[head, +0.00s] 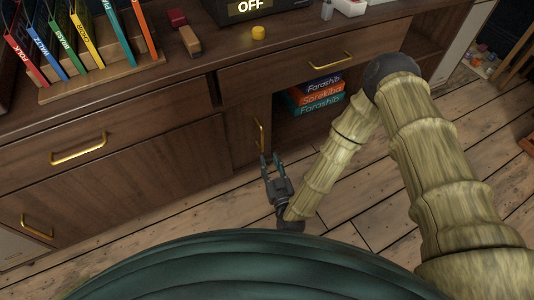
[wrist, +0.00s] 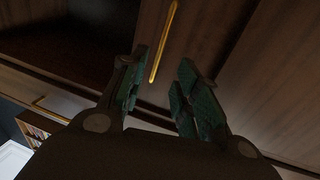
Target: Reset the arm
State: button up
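My gripper (head: 270,164) is at the end of my bent arm, low in front of the wooden cabinet (head: 175,148). Its two fingers are spread apart with nothing between them. In the wrist view my gripper (wrist: 160,92) also shows open, with teal pads on the fingers. Beyond the fingertips is a vertical brass door handle (wrist: 163,42), which also shows in the head view (head: 259,136). In the wrist view the handle appears between the fingers, but I cannot tell the gap to it.
An open compartment holds stacked books (head: 318,98). On the cabinet top stand upright coloured books (head: 75,45), a yellow cylinder (head: 258,33), small blocks (head: 188,40) and a box marked OFF (head: 248,8). Brass drawer handles (head: 330,61) stick out. Plank floor (head: 360,205) is clear around my arm.

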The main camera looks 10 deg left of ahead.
jog(key=shift+s+d, duration=0.3)
jog(key=shift+s, duration=0.3)
jog(key=s+d+f+m+g+h, duration=0.1)
jog(key=s+d+f+g+h, duration=0.1)
jog(key=s+d+f+g, duration=0.45)
jog(key=s+d+f+m+g+h, duration=0.15)
jog(key=s+d+f, duration=0.25)
jog(key=d, duration=0.6)
jog(key=s+d+r+m+g+h, duration=0.25)
jog(key=s+d+g+h, duration=0.4)
jog(key=s+d, duration=0.95)
notch_tip(320, 180, up, 31)
jog(key=s+g+y+p, duration=0.1)
jog(key=p, duration=3)
jog(key=shift+s+a+m+y, duration=0.25)
jog(key=shift+a+m+y, duration=0.15)
jog(key=shift+a, duration=0.05)
jog(key=shift+a+g, duration=0.1)
jog(key=shift+g, duration=0.15)
